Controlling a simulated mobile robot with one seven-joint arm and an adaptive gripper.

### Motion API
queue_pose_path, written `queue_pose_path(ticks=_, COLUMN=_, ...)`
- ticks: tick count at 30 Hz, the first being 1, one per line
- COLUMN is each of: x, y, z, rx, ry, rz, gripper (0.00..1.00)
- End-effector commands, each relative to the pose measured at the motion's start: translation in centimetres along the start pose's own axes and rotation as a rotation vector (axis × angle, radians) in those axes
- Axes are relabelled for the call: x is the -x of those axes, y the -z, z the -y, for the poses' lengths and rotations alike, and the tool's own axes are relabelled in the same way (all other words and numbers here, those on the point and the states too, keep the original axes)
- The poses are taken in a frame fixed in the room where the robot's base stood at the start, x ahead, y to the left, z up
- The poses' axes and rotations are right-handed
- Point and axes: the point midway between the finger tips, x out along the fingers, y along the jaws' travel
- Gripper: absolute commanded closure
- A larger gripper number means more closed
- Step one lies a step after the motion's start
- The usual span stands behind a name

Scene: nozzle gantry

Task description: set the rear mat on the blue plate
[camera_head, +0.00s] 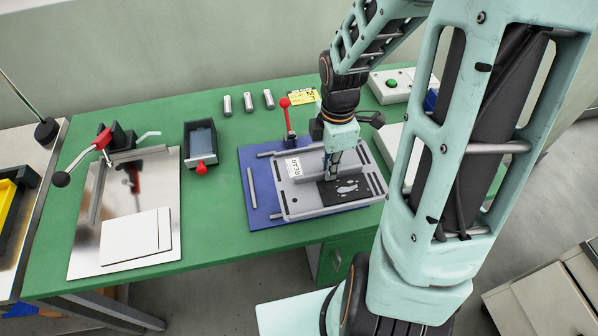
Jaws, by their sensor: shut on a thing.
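The rear mat (330,205) is a grey, ribbed tray-like piece with a white label reading "REAR" and a black panel with pale shapes. It lies over the right part of the blue plate (256,172), and the plate shows along its left and back sides. I cannot tell whether the mat rests flat on the plate or hangs slightly above it. My gripper (334,166) points down at the middle of the mat and is shut on it. The fingertips are small and partly hidden, and my arm covers the area right of the mat.
A red-knobbed lever (286,115) stands at the plate's back edge. Metal cylinders (248,102) and a yellow sign (303,97) are behind. A dark box (200,147) with a red knob and a metal sheet (86,225) with a clamp are left. A green-button box (391,84) is back right.

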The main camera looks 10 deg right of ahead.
Motion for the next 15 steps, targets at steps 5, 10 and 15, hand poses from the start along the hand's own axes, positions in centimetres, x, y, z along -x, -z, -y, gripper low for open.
queue_pose_path(ticks=5, x=-2.4, y=1.7, z=-3.3, rx=0.004, ry=-0.004, rz=0.000, gripper=1.00)
queue_pose_path(ticks=10, x=-4.3, y=2.9, z=-5.6, rx=0.000, ry=-0.001, rz=0.000, gripper=1.00)
queue_pose_path(ticks=15, x=-6.3, y=3.7, z=-7.2, rx=0.000, ry=-0.002, rz=0.000, gripper=1.00)
